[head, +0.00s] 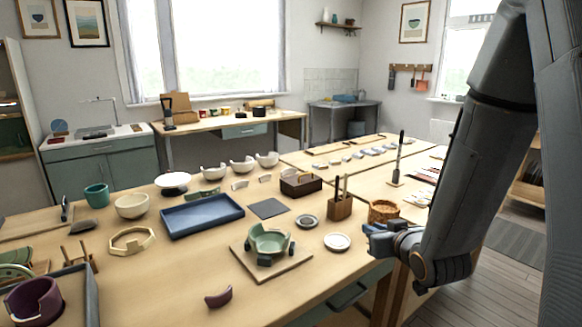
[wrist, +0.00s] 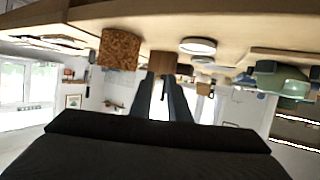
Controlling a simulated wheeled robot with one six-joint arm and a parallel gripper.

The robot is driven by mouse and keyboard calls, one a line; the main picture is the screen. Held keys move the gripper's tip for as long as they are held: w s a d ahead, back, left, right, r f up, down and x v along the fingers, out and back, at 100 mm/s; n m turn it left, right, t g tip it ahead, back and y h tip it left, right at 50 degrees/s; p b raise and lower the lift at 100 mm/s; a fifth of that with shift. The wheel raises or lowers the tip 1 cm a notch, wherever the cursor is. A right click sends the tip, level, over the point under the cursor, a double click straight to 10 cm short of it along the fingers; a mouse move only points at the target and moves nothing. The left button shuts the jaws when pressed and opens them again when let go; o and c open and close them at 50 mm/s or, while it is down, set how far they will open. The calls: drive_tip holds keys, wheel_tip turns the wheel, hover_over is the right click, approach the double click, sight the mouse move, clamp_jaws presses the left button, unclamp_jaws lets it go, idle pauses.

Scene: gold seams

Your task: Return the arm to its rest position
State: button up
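My gripper (head: 376,240) is at the right in the head view, at the end of my dark arm, low beside the table's right edge. It points left toward the table. In the upside-down wrist view my gripper (wrist: 161,80) shows two dark fingers with a narrow gap between them and nothing held.
On the table (head: 185,285) near my gripper are a white dish (head: 337,242), a wooden tool block (head: 340,207) and a green bowl (head: 268,240) on a board. A blue tray (head: 200,216) lies farther left. Open floor (head: 500,262) shows at the right.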

drive_tip(key=s+a+f+m+g+h+p, duration=0.1)
drive_tip(key=s+a+m+g+h+p, duration=0.1)
drive_tip(key=s+g, duration=1.1)
drive_tip(key=s, duration=1.2)
drive_tip(key=shift+s+f+g, duration=0.3)
drive_tip(key=shift+s, duration=0.05)
